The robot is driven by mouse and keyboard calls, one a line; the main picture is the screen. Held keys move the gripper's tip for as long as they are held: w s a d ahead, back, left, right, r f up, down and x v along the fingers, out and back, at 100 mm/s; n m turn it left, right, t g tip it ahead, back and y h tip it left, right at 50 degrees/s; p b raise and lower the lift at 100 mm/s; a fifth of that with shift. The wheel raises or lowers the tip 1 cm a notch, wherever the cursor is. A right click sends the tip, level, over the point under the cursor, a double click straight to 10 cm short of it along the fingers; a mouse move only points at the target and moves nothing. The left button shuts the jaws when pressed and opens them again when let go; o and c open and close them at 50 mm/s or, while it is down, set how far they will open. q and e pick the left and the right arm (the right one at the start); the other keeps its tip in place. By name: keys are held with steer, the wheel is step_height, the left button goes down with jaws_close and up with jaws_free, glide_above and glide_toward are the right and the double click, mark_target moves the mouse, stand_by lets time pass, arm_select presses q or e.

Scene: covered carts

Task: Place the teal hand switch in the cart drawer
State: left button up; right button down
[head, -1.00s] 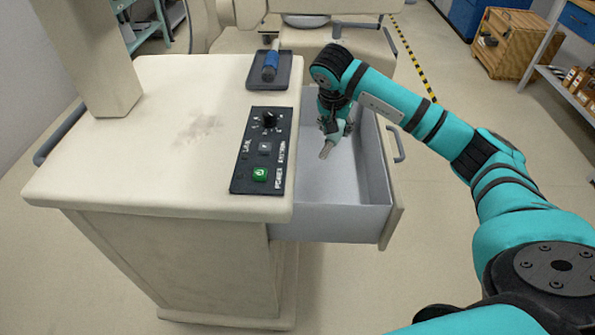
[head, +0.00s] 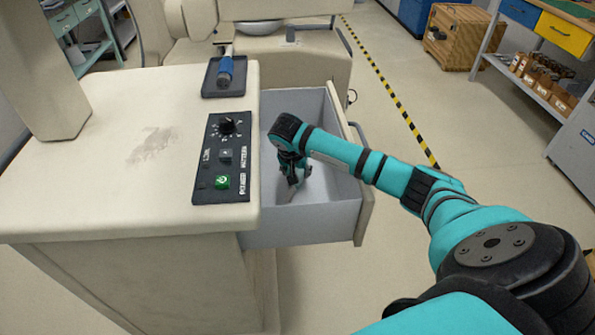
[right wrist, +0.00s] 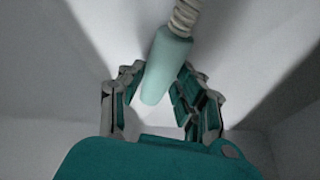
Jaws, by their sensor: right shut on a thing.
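The teal hand switch (right wrist: 166,68) is a pale teal cylinder with a whitish coiled cord end (right wrist: 184,18) in the right wrist view. My right gripper (right wrist: 160,80) is shut on it, one finger on each side. In the head view my right gripper (head: 292,180) reaches down inside the open cart drawer (head: 305,222), within its grey walls. The switch cannot be made out there. Whether it touches the drawer floor I cannot tell. My left gripper is not in view.
The cart top (head: 110,185) carries a black control panel (head: 224,160) and a dark tray (head: 224,88) with a blue-handled hand switch (head: 225,68). Open floor lies to the right; a wooden crate (head: 455,38) stands far back.

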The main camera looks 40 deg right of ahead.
steer(key=shift+f, duration=0.25)
steer(key=shift+f, duration=0.1)
steer(key=c, duration=0.9)
jaws_free()
steer(key=v, duration=1.2)
